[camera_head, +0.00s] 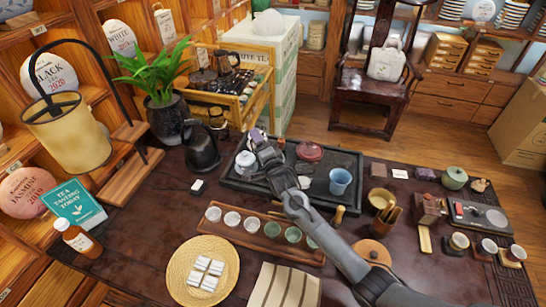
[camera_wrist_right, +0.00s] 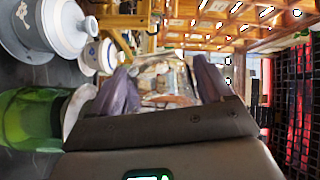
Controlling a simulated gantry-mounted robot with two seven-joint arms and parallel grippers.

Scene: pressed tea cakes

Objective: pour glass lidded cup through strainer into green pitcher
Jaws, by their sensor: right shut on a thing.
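My right gripper (camera_head: 264,150) reaches over the dark tea tray (camera_head: 240,184) in the head view. In the wrist view, its two purple fingers (camera_wrist_right: 163,88) are shut on the clear glass lidded cup (camera_wrist_right: 165,82); its lid and contents are hard to make out. The green pitcher (camera_wrist_right: 30,120) stands beside the gripper at the left of the wrist view. A white rim at its mouth, probably the strainer (camera_wrist_right: 78,106), is partly hidden by the gripper. I cannot make out the pitcher or the glass cup in the head view. My left gripper is not in view.
A white lidded vessel (camera_head: 245,162), a maroon pot (camera_head: 310,151) and a blue cup (camera_head: 340,181) stand on the tray. A wooden holder (camera_head: 290,244) with several small cups lies in front. A black kettle (camera_head: 202,150) is left of the tray.

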